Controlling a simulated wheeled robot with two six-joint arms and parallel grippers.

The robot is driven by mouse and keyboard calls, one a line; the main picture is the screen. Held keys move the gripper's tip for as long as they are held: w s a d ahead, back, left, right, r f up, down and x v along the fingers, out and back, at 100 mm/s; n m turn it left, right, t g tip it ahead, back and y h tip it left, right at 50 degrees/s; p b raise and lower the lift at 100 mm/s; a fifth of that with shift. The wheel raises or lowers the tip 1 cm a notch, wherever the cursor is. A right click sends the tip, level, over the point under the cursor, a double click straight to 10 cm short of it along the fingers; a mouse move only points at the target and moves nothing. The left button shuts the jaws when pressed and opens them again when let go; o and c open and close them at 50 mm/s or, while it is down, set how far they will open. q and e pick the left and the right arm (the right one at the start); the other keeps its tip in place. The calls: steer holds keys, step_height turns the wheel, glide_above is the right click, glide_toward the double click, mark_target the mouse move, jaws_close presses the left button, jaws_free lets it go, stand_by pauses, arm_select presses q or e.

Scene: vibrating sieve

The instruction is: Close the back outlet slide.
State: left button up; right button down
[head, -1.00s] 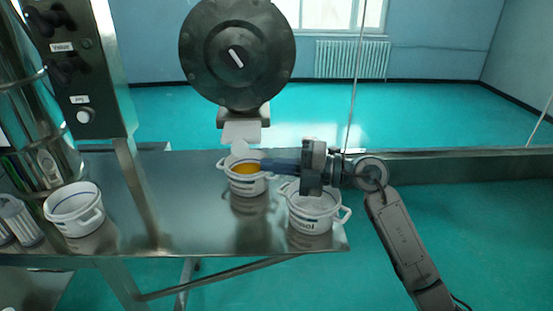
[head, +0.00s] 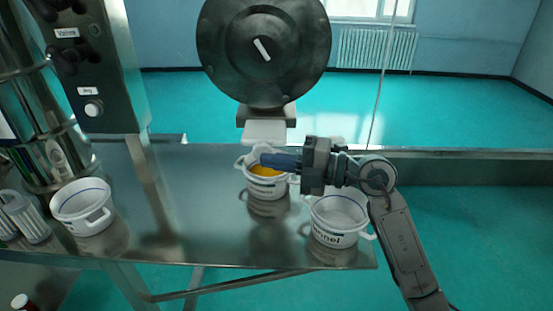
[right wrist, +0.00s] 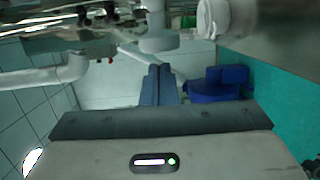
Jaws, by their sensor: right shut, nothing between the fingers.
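The back outlet is a pale grey chute (head: 264,132) below the black round drum (head: 264,50). A small white piece (head: 258,150) hangs just under it, partly behind my fingertips; I cannot tell whether it is the slide. My right gripper (head: 270,161) has blue fingers, shut and empty, reaching left just below the chute and over a white pot (head: 266,187) with orange contents. In the right wrist view the shut fingers (right wrist: 158,78) point at a pale outlet part (right wrist: 158,38); contact is unclear. My left gripper is not in view.
An empty white pot (head: 338,220) stands below my right gripper, near the right table edge. Another white pot (head: 83,207) stands at the left. A control box (head: 85,65) stands at the left. The middle of the steel table (head: 190,190) is clear.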

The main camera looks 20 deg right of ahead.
mark_target(277, 139)
steer(key=w+d, duration=0.1)
steer(key=w, duration=0.3)
steer(key=w+d, duration=0.1)
steer(key=w, duration=0.2)
steer(key=shift+d+f+p, duration=0.1)
steer(key=shift+d+p, duration=0.2)
steer(key=shift+d, duration=0.05)
steer(key=shift+s+r, duration=0.15)
steer(key=shift+r, duration=0.05)
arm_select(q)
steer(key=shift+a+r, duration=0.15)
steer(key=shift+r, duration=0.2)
arm_select(e)
steer(key=shift+f, duration=0.1)
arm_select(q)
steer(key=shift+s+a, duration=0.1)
